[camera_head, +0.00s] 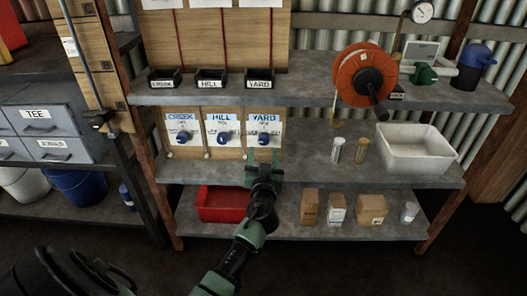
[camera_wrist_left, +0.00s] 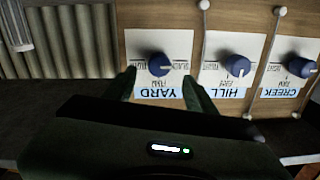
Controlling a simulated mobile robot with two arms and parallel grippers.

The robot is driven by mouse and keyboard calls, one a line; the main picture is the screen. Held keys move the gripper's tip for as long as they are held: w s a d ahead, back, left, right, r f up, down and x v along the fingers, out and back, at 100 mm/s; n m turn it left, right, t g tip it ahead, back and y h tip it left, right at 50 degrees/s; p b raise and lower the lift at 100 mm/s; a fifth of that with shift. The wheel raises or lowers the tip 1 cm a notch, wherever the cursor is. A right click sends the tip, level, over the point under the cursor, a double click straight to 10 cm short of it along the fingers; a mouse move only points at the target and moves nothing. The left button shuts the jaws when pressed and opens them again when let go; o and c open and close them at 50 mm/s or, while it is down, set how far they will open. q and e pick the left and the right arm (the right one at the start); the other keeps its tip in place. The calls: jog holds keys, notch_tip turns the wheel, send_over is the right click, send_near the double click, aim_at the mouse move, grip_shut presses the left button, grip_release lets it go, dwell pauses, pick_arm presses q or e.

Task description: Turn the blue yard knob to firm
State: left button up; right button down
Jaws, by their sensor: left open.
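The blue yard knob (camera_head: 264,139) is on the white YARD card (camera_head: 264,125), the rightmost of three knob cards on a wooden board. In the left wrist view, which is upside down, the yard knob (camera_wrist_left: 159,64) has a white mark on its right side. The small words around it are too blurred to read surely. My left gripper (camera_head: 264,161) is open just below and in front of the knob. In the wrist view, its fingertips (camera_wrist_left: 160,80) lie either side of the knob; I cannot tell whether they touch it. My right gripper is not in view.
The HILL knob (camera_head: 223,139) and CREEK knob (camera_head: 183,137) sit left of the yard knob. An upper shelf (camera_head: 300,92) with small dark bins overhangs them. A red bin (camera_head: 218,205) is on the lower shelf. Two small cylinders and a white tub (camera_head: 415,150) stand right.

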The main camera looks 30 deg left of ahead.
aim_at(264, 142)
pick_arm(q)
jog(key=x, duration=0.5)
jog(key=shift+w+a, duration=0.15)
jog(key=shift+w, duration=0.05)
jog(key=shift+w+a, duration=0.3)
jog(key=shift+w, duration=0.25)
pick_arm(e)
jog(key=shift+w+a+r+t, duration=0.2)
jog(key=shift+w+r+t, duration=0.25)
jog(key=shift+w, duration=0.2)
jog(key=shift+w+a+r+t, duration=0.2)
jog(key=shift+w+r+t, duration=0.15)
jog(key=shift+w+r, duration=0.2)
pick_arm(q)
jog(key=shift+b, duration=0.3)
grip_shut()
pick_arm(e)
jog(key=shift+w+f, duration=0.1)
